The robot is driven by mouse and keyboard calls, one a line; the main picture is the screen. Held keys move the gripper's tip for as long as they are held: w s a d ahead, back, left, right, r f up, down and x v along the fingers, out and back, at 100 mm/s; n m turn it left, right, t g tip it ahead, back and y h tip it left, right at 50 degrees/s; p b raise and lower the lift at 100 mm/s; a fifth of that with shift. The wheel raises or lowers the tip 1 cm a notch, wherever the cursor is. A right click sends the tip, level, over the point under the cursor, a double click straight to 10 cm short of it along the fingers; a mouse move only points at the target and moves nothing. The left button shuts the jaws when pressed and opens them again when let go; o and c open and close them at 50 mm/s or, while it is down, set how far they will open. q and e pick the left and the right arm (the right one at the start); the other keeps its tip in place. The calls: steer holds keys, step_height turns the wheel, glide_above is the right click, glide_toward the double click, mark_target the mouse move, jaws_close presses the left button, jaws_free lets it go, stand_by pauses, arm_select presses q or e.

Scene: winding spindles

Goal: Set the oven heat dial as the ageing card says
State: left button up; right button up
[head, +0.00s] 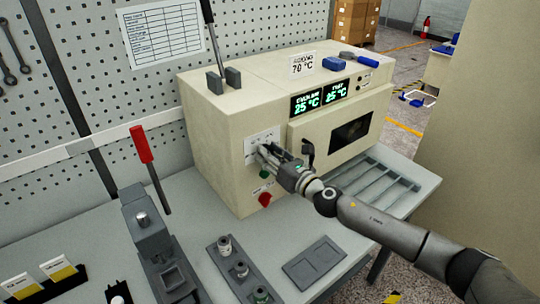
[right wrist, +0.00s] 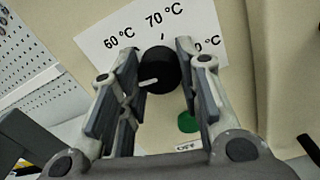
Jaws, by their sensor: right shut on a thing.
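The heat dial (right wrist: 158,68) is a black knob on a white scale plate (right wrist: 100,45) on the oven's front. Its white mark points left and slightly down, below the 60 °C label; 70 °C stands above the knob, and the right label is partly hidden by a finger. My right gripper (right wrist: 156,75) has its fingers on both sides of the dial and is shut on it. In the head view my right gripper (head: 269,154) hides the dial on the oven (head: 215,150). The ageing card (head: 303,66) on the oven reads 70 °C. My left gripper is not in view.
The two green displays (head: 321,96) both read 25 °C. A green button (right wrist: 187,122) lies below the dial, and a red knob (head: 265,199) is lower on the oven. The oven door handle (head: 308,152) is close right of my gripper. A red-handled lever (head: 141,145) stands left.

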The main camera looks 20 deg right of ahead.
steer(key=m+p, duration=0.2)
steer(key=m, duration=2.1)
steer(key=shift+p, duration=0.3)
steer(key=shift+a, duration=0.1)
steer(key=o, duration=1.1)
steer(key=shift+c, duration=0.2)
steer(key=v, duration=1.2)
steer(key=shift+f, duration=0.15)
steer(key=shift+a, duration=0.15)
